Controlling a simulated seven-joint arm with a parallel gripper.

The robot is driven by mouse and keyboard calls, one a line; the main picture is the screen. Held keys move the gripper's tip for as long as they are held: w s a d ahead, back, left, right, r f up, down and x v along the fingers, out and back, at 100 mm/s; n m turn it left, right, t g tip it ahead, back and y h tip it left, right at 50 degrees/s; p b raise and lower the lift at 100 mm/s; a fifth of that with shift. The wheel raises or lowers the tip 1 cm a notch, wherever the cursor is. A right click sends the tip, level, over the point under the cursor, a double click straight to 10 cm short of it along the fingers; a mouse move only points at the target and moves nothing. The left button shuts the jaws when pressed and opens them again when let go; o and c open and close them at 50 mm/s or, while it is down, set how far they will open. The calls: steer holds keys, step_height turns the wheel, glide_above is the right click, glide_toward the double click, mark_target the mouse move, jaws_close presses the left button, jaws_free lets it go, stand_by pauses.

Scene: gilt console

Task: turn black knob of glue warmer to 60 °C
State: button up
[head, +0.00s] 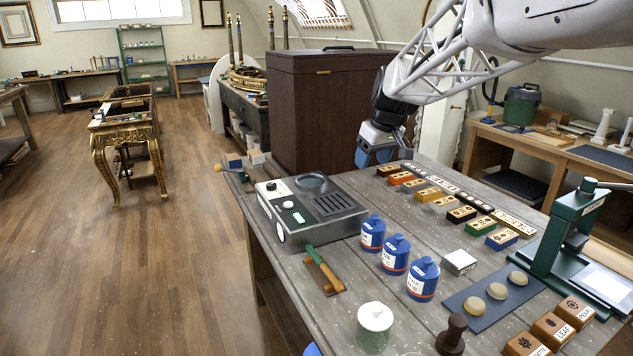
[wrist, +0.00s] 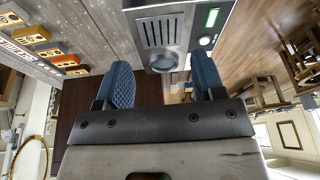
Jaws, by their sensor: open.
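The warmer (wrist: 176,28) shows upside down ahead of the fingers; the black knob is not clearly visible there.
A dark wooden cabinet (head: 325,105) stands close behind the warmer. Rows of small coloured blocks (head: 443,203) and a green press (head: 560,235) stand to the right.

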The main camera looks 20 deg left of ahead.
steer(key=w+a+f+n+y, duration=0.1)
steer(key=w+a+f+n, duration=0.1)
steer(key=w+a, duration=0.45)
steer(key=w+a+f+n, duration=0.1)
steer(key=w+a+f, duration=0.2)
steer(key=a, duration=0.6)
steer(key=n+g, duration=0.1)
steer(key=n, duration=0.2)
glide_toward(272, 184)
steer(key=f, duration=0.1)
steer(key=shift+w+a+f+y, duration=0.15)
steer(key=shift+f+y, duration=0.05)
steer(key=shift+y, duration=0.1)
steer(key=shift+x, duration=3.9)
steer(key=c, duration=0.9)
